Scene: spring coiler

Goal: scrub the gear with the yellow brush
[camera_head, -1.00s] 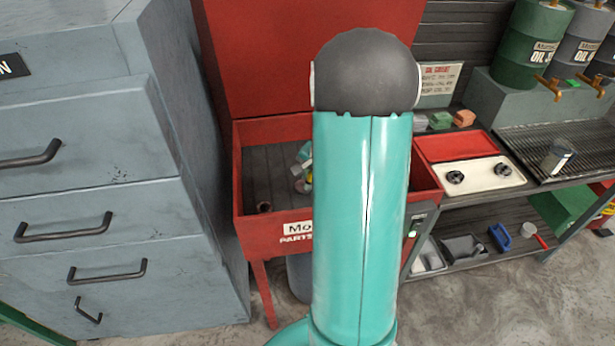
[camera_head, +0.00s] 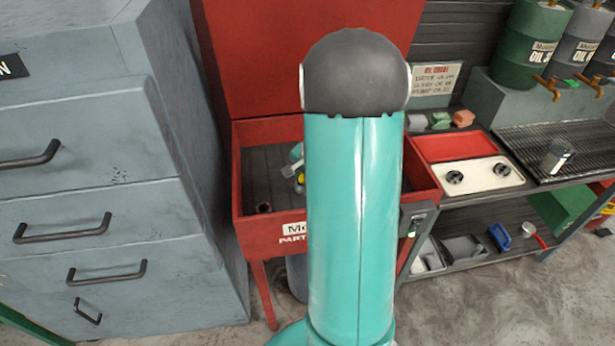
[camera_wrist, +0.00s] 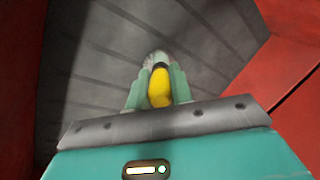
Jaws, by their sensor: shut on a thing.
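My gripper (camera_wrist: 158,82) is shut on the yellow brush (camera_wrist: 159,92), whose yellow handle lies between the two fingers in the wrist view. A pale, blurred end of the brush (camera_wrist: 155,58) points away from my gripper, over the dark slatted floor of the red parts washer. In the head view, a bit of my gripper (camera_head: 297,162) and a bit of yellow (camera_head: 300,179) show inside the washer, left of my arm. I cannot make out the gear in either view; my arm hides much of the washer's inside.
The red parts washer (camera_head: 264,230) has raised walls and an upright lid (camera_head: 300,60). A small dark round thing (camera_head: 263,208) lies near its front left. A grey drawer cabinet (camera_head: 90,190) stands close on the left. A shelf bench with a red-and-cream tray (camera_head: 482,176) stands right.

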